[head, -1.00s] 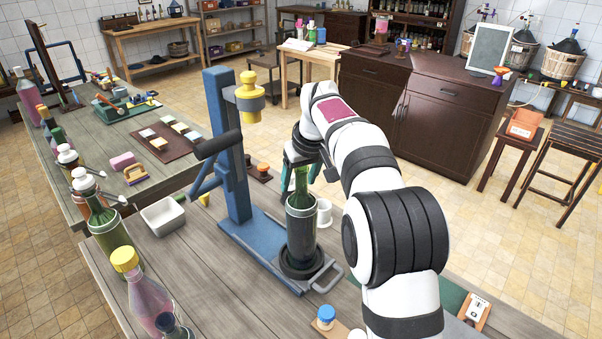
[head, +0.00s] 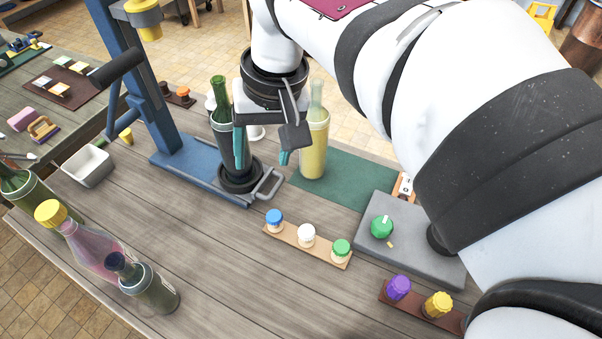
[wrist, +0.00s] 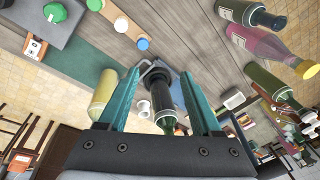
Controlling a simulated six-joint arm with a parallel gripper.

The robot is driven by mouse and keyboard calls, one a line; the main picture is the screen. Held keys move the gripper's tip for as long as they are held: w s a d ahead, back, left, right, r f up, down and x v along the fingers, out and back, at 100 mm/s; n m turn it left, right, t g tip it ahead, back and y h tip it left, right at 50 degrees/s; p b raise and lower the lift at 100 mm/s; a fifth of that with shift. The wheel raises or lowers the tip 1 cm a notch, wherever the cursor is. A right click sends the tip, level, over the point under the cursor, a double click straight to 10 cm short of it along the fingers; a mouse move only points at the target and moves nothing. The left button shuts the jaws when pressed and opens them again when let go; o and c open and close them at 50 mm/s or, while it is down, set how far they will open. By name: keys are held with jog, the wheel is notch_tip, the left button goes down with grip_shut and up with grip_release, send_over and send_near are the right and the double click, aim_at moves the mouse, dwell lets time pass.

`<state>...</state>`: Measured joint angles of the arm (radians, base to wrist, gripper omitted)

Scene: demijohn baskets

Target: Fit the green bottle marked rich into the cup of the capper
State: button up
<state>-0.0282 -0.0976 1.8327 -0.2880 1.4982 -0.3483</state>
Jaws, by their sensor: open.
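The green bottle (head: 229,145) stands upright in the dark round cup (head: 240,182) at the base of the blue capper (head: 170,135). I cannot read its label. My gripper (head: 262,152) is open beside the bottle, with one teal finger overlapping it in the head view and the other apart to the right. In the wrist view the bottle (wrist: 162,98) shows between the two spread fingers of my gripper (wrist: 160,88). I cannot tell whether a finger touches it.
A pale yellow bottle (head: 314,145) stands just right of my gripper on a green mat (head: 345,180). A strip of blue, white and green caps (head: 307,238) lies in front. A white tray (head: 88,166) and several bottles are at the left. The front middle tabletop is clear.

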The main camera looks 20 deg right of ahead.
jog(key=s+f+m+g, duration=0.1)
jog(key=s+f+m, duration=0.1)
jog(key=s+f, duration=0.3)
jog(key=s+f+m, duration=0.2)
jog(key=s+f, duration=0.3)
jog(key=s, duration=0.8)
jog(key=shift+s+d+f+m+g, duration=0.3)
jog(key=shift+f+g, duration=0.05)
jog(key=shift+g, duration=0.05)
